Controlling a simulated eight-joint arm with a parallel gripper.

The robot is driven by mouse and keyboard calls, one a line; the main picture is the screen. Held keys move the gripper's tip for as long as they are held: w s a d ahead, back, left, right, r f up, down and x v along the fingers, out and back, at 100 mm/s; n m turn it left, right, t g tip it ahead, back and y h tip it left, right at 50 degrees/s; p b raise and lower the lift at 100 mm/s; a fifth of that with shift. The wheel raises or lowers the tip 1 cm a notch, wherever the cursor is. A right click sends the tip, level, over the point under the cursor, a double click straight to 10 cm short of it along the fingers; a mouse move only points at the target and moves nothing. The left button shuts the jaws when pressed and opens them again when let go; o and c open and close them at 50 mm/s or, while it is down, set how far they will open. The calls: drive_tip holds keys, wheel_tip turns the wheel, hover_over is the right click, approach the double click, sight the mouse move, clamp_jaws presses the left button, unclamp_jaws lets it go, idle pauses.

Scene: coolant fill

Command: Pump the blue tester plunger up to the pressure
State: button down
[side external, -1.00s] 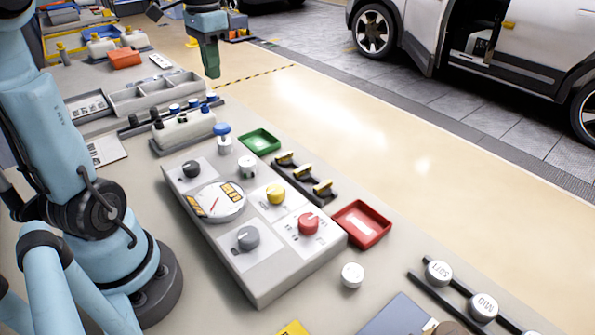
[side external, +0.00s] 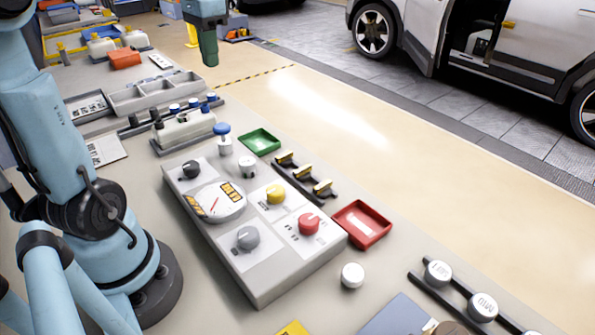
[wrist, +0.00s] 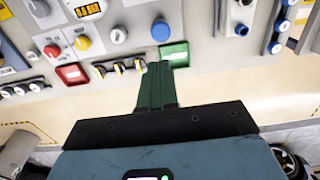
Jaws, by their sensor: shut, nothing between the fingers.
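The blue tester plunger (side external: 222,130) is a blue cap on a small pale cylinder, standing upright beside the grey console. It also shows from above in the wrist view (wrist: 160,30). The pressure dial (side external: 217,203) on the console has a white face, a red needle and yellow and orange marked blocks; its reading is too small to tell. My gripper (side external: 209,62) has green fingers, closed together and empty. It hangs high above the bench, behind the plunger in the side view and clear of it. In the wrist view the closed fingers (wrist: 158,68) point toward the green tray.
A green tray (side external: 275,147) sits next to the plunger, with yellow-handled valves (side external: 304,170) and a red tray (side external: 376,240) farther along. The console carries grey, yellow and red knobs (side external: 309,223).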

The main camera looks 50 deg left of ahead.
sight(222, 126)
wheel_tip(222, 126, down, 14)
idle(0.8)
drive_tip(key=shift+f, duration=1.45)
wheel_tip(222, 126, up, 14)
drive_tip(key=shift+r, duration=0.2)
idle(1.1)
